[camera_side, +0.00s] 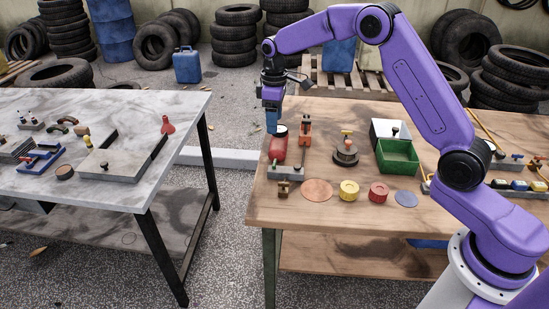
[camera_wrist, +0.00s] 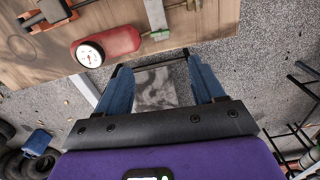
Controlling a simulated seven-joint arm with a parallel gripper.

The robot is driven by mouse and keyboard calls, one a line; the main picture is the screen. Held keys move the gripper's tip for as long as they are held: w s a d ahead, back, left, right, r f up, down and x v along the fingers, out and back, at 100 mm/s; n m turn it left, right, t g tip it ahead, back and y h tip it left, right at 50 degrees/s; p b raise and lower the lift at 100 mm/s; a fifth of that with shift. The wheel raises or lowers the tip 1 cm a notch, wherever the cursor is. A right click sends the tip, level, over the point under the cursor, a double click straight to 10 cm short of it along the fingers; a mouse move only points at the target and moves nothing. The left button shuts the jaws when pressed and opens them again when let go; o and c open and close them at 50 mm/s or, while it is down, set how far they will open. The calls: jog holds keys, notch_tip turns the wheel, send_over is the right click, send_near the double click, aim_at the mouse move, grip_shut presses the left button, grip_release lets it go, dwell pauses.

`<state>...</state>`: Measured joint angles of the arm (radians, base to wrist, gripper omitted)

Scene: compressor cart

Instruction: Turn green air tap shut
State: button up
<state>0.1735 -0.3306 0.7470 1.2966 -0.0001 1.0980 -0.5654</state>
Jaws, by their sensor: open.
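The red air tank (camera_side: 278,149) lies near the left edge of the wooden table; it also shows at the top of the wrist view (camera_wrist: 112,44). A round white-faced gauge (camera_wrist: 90,54) sits at one end of it. A small green part (camera_wrist: 158,35), which looks like the air tap, is at the tank's other end in the wrist view; its handle angle is too small to tell. My gripper (camera_side: 272,127) points down near the tank's gauge end. In the wrist view my gripper (camera_wrist: 157,66) has its blue fingers wide apart with nothing between them.
An orange tool (camera_side: 305,130) stands just right of the tank. A dark round base with a yellow knob (camera_side: 346,152) and a green bin (camera_side: 398,158) lie farther right. Coloured discs line the front. A gap separates the wooden table from the marble-topped table (camera_side: 150,108).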

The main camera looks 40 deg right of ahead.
aim_at(274, 162)
notch_tip(274, 162, down, 14)
jog(key=shift+f, duration=0.2)
dwell(0.4)
jog(key=c, duration=1.1)
